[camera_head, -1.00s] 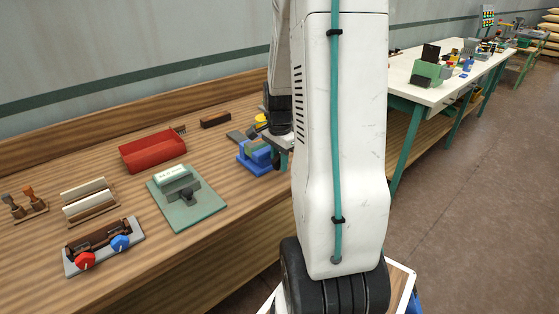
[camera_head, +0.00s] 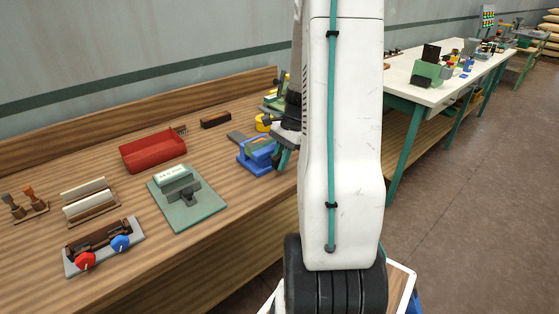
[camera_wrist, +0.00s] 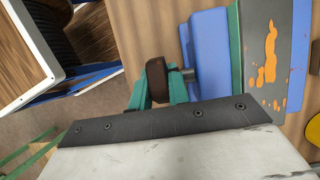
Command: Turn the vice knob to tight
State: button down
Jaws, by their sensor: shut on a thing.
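The blue vice (camera_head: 257,168) stands near the front edge of the wooden bench, just left of my arm. In the wrist view, the vice (camera_wrist: 207,45) has a blue body, a green strip and a grey part with chipped orange paint. Its dark knob (camera_wrist: 157,78) sits on a short metal shaft at the vice's left side. My gripper (camera_wrist: 159,92) has its teal fingers on both sides of the knob and is shut on it. In the head view my gripper (camera_head: 283,160) is at the vice's right side, and the knob is hidden there. I cannot read any tightness mark.
A red tray (camera_head: 152,150), a green plate fixture (camera_head: 205,205) and a grey base with red and blue knobs (camera_head: 137,241) are left on the bench. A yellow item (camera_head: 262,122) is behind the vice. A white-topped table (camera_head: 408,88) stands at right, beyond open floor.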

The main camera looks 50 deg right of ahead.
jog(key=shift+s+f, duration=0.1)
jog(key=shift+s, duration=0.05)
jog(key=c, duration=1.6)
grip_release()
jog(key=v, duration=0.8)
jog(key=shift+a, duration=0.1)
